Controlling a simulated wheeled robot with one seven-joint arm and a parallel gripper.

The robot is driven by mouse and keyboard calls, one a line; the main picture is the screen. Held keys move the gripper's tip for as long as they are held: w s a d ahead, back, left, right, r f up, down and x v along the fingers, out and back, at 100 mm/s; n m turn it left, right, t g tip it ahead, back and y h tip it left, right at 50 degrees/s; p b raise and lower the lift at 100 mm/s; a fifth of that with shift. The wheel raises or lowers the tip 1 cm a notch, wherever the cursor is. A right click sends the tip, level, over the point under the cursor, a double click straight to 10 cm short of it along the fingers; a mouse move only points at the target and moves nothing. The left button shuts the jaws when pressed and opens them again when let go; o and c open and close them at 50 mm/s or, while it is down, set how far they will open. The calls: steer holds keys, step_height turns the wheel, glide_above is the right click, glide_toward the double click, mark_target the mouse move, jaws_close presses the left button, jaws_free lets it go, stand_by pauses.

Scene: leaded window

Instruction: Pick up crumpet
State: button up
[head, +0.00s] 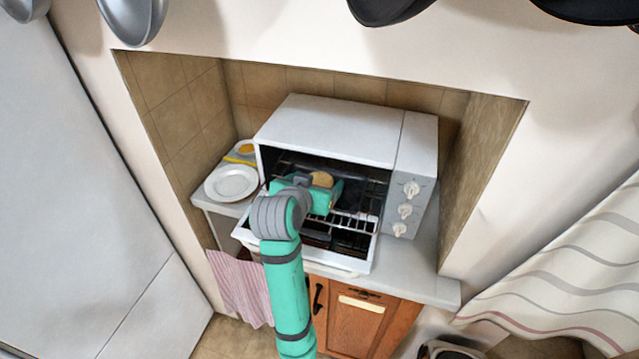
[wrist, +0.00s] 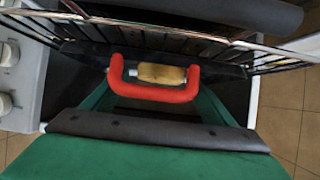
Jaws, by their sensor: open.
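The crumpet (head: 321,179) is a small tan round, seen in the head view at the mouth of the open oven, partly hidden by my gripper's body. In the wrist view the crumpet (wrist: 162,73) shows edge-on between the red fingers of my gripper (wrist: 155,73). The fingers stand apart on either side of it. The right finger is very close to the crumpet; I cannot tell whether it touches. A small gap shows on the left. My arm reaches into the oven from the front.
The white toaster oven (head: 340,128) has its door down and wire racks (head: 357,222) inside, close around my gripper. Its knobs are on the right. A white plate (head: 231,183) and a yellow item (head: 246,148) are on the counter to the left. Alcove walls flank the oven.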

steer(key=shift+w, duration=0.1)
steer(key=c, duration=1.1)
steer(key=shift+r, duration=0.1)
